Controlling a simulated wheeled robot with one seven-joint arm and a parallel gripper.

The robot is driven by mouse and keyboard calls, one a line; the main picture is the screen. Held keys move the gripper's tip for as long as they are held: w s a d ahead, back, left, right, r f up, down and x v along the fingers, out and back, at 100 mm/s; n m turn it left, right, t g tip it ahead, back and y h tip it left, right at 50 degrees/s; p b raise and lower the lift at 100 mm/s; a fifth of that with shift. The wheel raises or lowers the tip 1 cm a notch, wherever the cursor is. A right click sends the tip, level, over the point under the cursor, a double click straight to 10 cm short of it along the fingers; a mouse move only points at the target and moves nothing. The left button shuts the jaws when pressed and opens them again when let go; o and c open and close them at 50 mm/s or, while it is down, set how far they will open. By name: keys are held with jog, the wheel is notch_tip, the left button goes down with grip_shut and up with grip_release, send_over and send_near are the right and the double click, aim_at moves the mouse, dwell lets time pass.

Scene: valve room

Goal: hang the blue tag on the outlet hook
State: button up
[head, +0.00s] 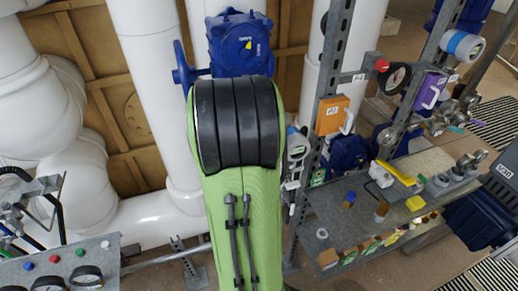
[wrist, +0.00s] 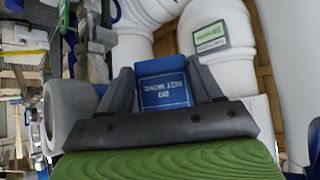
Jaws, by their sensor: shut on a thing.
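The blue tag (wrist: 163,86) is a small blue block with white lettering that appears upside down in the wrist view. My gripper (wrist: 166,74) is shut on it, with one dark grey finger at each side. In the head view my green and black arm hides the gripper and the tag. I cannot pick out the outlet hook for certain in either view.
In the head view, a metal rack post (head: 325,100) carries an orange box (head: 332,115); a purple box (head: 429,92) is farther right. A grey shelf (head: 345,215) holds several small parts. A blue valve (head: 240,43) and white pipes stand behind my arm.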

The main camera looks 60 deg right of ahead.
jog(key=w+d+f, duration=0.1)
jog(key=w+d, duration=0.3)
jog(key=shift+w+d+f, duration=0.2)
jog(key=shift+w+f, duration=0.1)
dwell(0.4)
jog(key=shift+r, duration=0.1)
dwell(0.5)
jog(key=o, duration=1.3)
jog(key=v, duration=1.5)
jog(key=shift+a+r, duration=0.25)
